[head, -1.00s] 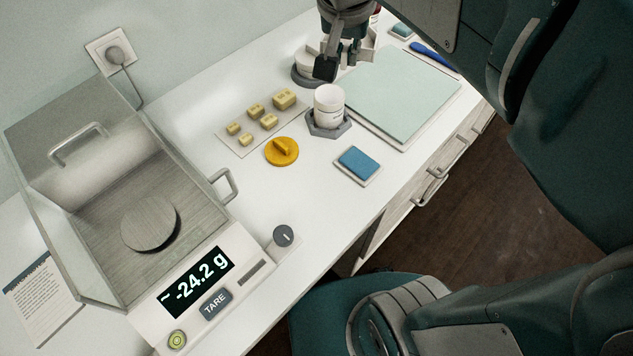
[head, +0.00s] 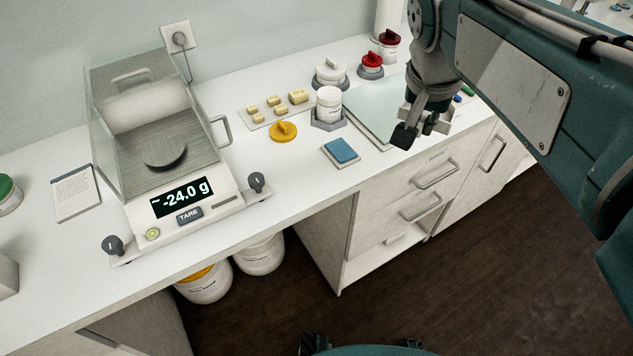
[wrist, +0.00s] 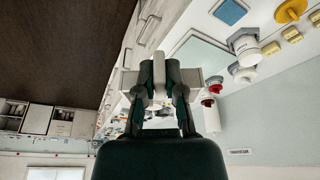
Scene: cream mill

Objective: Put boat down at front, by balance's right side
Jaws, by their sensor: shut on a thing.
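The balance (head: 222,207) stands at the left of the bench in the head view, its display reading -24.0 g. Its lid is down over the round pan (head: 166,152). My gripper (head: 418,130) is well to the right of it, above the bench's front edge near the pale green mat. It is shut on the pale boat (head: 444,126), which is partly hidden by the fingers. In the wrist view the boat (wrist: 190,78) shows on both sides of my gripper (wrist: 160,75), with its white tab between the fingers.
The bench front right of the balance's knob (head: 257,183) is clear. Drawer handles (head: 435,172) stick out below.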

